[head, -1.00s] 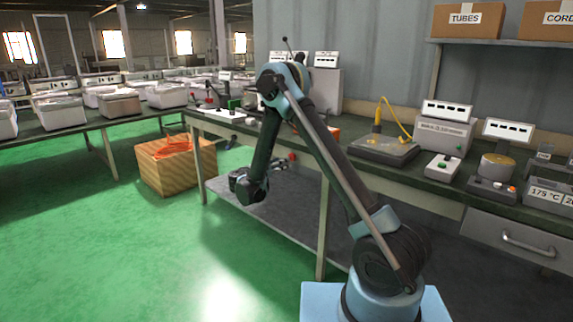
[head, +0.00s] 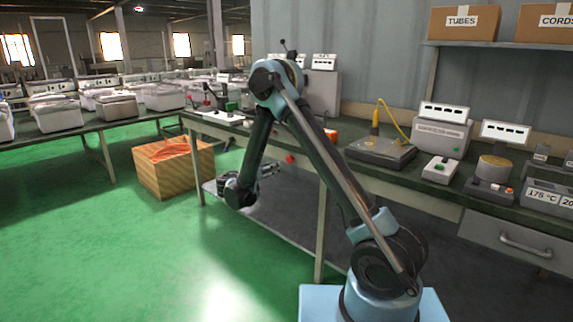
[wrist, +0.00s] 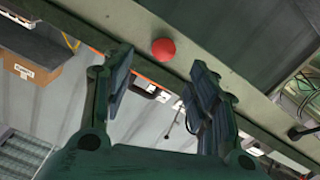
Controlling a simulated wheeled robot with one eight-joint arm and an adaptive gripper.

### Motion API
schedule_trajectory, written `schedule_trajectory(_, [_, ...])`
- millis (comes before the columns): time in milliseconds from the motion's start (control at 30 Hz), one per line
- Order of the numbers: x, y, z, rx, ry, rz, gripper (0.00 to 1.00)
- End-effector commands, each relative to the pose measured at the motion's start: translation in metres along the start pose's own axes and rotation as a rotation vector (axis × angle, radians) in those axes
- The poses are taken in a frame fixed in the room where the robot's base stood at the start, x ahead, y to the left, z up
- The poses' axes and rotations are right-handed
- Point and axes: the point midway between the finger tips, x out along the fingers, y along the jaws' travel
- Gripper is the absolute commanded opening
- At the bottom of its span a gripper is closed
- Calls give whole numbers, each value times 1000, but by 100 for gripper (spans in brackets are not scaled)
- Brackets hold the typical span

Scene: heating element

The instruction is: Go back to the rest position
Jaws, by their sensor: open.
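My gripper (wrist: 160,92) is open and empty in the wrist view, with its two dark fingers well apart. In the head view my gripper (head: 268,170) hangs low at the end of my bent arm, in front of the workbench and below the level of its top. The wrist view looks up at a bench edge with a red round knob (wrist: 163,49) beyond the fingertips. The same red knob shows in the head view (head: 290,158), just right of my gripper. Nothing is held.
The workbench (head: 425,183) carries a yellow-probed plate (head: 381,149), a white-and-green switch box (head: 440,170) and several instruments. A wooden crate (head: 175,172) stands on the green floor left of my arm. Another table (head: 75,134) with bins is further left. Open floor lies in front.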

Motion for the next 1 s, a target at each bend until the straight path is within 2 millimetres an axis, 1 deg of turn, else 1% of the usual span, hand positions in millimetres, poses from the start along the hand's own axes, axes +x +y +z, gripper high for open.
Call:
schedule_trajectory(200, [38, 48, -17, -80, -124, 9, 53])
schedule_trajectory(367, [61, 89, -24, -140, -226, 4, 53])
schedule_trajectory(500, [77, 126, -27, -187, -316, -7, 53])
schedule_trajectory(667, [90, 170, -27, -235, -414, -27, 53])
schedule_trajectory(700, [92, 181, -26, -246, -439, -33, 53])
schedule_trajectory(867, [97, 226, -21, -284, -535, -61, 53])
schedule_trajectory(1000, [97, 264, -14, -312, -615, -93, 53])
